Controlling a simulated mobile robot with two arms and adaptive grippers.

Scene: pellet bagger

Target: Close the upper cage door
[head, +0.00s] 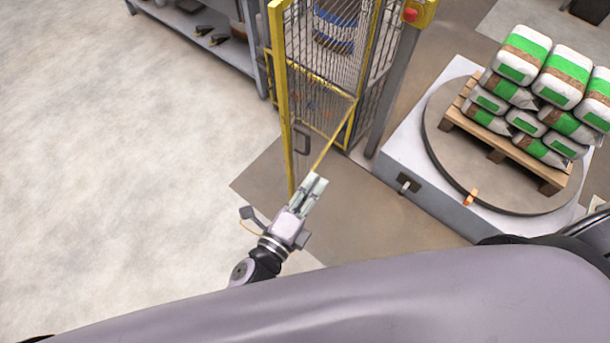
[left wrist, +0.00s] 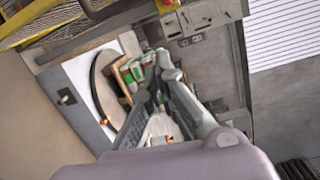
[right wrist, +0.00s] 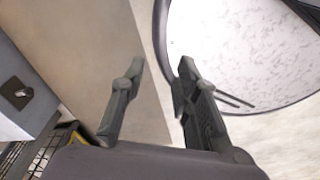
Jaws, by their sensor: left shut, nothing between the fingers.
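The upper cage door (head: 281,110) is a yellow-framed mesh panel in the head view. It stands swung out from the cage (head: 325,82), its bottom rail (head: 335,135) slanting from the cage's right side toward me. A dark handle (head: 302,138) is near its free edge. My left gripper (head: 318,182) is shut and empty, just by the lower end of the door; I cannot tell whether it touches. Its fingers also show in the left wrist view (left wrist: 150,70). My right gripper (right wrist: 160,70) is open and empty in the right wrist view, out of the head view.
A turntable (head: 440,140) on a pale base with a pallet (head: 495,145) of white and green bags (head: 545,85) stands to the right. A post with a red button (head: 410,14) is beside the cage. A bench (head: 215,45) is at the back left. The floor at left is clear.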

